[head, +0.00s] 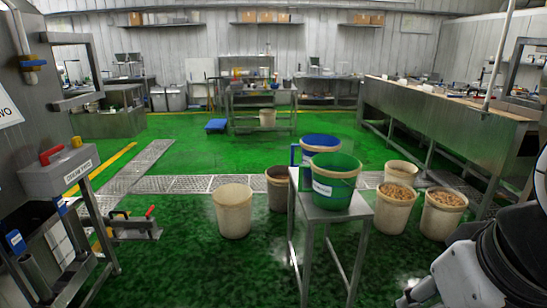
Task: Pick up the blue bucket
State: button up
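The blue bucket (320,143) is at the centre right, behind a green bucket (335,183) that hides most of it. Its rim, its inside and a blue part at its left side show. It looks upright. The green bucket has a white label and stands on a small metal stand (309,212). The blue bucket seems to stand on the same stand, but its base is hidden. Part of my arm shows at the bottom right corner, well apart from both buckets. My gripper's fingers cannot be made out.
Pale buckets stand on the floor around the stand: one (233,211) at left, a darker one (279,188) behind, and filled ones (394,208) (442,213) at right. A long metal trough (447,120) runs along the right. Machinery (58,172) stands at left. Green floor is free in front.

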aim_at(314, 158)
jog(key=i+l, duration=0.1)
jog(key=i, duration=0.6)
jog(key=i+l, duration=0.1)
jog(key=i, duration=0.6)
jog(key=i+l+u, duration=0.4)
jog(key=i, duration=0.15)
jog(key=i+l+u, duration=0.4)
jog(key=i+l, duration=0.1)
jog(key=i, duration=0.05)
